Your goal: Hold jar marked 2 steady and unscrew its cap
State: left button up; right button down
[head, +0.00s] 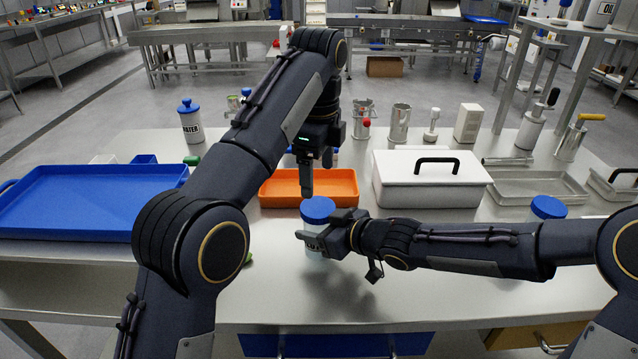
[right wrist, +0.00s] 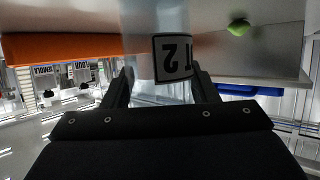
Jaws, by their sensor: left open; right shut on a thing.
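The jar marked 2 (right wrist: 143,62) stands upright on the steel table, its label upside down in the right wrist view. Its blue cap (head: 317,209) is on top in the head view. My right gripper (head: 322,240) is shut on the jar's body from the right, below the cap, and hides part of it. In the right wrist view its fingers lie on both sides of the jar. My left gripper (head: 308,184) is open and points down just above the cap. Whether its fingers touch the cap I cannot tell.
An orange tray (head: 283,200) lies behind the jar. A white box with a black handle (head: 430,198) stands behind my right arm. A blue tray (head: 75,233) is at left. Another blue-capped jar (head: 548,207) is at right, partly hidden. The table front has free room.

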aim_at(318, 207)
pick_arm(q)
jog(key=shift+f, duration=3.85)
jog(key=shift+c, duration=0.3)
jog(key=c, duration=0.9)
jog(key=n, duration=0.3)
jog(key=shift+c, duration=0.3)
jog(key=o, duration=1.1)
